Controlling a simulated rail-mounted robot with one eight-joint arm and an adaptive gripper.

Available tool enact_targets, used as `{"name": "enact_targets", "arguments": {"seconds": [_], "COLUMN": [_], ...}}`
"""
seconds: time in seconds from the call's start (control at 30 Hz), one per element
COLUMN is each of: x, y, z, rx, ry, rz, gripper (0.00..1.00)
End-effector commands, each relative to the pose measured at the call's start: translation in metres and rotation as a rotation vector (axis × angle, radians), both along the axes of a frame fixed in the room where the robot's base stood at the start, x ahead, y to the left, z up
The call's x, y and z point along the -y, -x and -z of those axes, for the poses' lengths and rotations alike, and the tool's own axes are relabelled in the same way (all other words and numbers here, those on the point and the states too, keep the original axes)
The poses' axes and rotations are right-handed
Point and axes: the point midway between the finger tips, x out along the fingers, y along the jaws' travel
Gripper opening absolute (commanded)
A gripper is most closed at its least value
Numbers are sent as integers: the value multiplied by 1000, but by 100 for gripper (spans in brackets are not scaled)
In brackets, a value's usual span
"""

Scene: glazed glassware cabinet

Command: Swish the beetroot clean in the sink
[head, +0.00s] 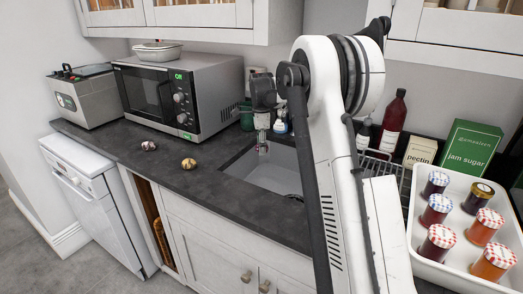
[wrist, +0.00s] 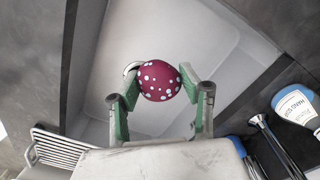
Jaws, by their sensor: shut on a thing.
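The beetroot (wrist: 159,81) is a round, dark purple-red thing with many pale spots. In the wrist view it sits between the green-padded fingers of my gripper (wrist: 160,92), which is shut on it. The grey sink basin (wrist: 115,35) fills the view behind it. In the head view my gripper (head: 263,147) points down over the back left part of the sink (head: 275,170), with the beetroot small and hard to make out at its tip. I cannot tell how high it is above the sink floor.
Two small spotted round things, one paler (head: 148,146) and one yellowish (head: 188,163), lie on the dark counter left of the sink. A microwave (head: 180,95) stands behind them. A hand soap bottle (wrist: 296,108) and a wire rack (wrist: 62,150) flank the sink. A jar tray (head: 455,255) is right.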

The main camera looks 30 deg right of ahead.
Motion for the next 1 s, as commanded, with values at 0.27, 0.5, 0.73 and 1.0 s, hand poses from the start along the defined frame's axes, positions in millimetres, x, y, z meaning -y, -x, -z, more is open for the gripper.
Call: {"name": "enact_targets", "arguments": {"seconds": [0.27,0.5,0.73,1.0], "x": [0,0,0,0], "y": [0,0,0,0], "z": [-31,-49,-49,-49], "rx": [0,0,0,0], "ry": [0,0,0,0], "rz": [0,0,0,0], "gripper": [12,12,12,12]}}
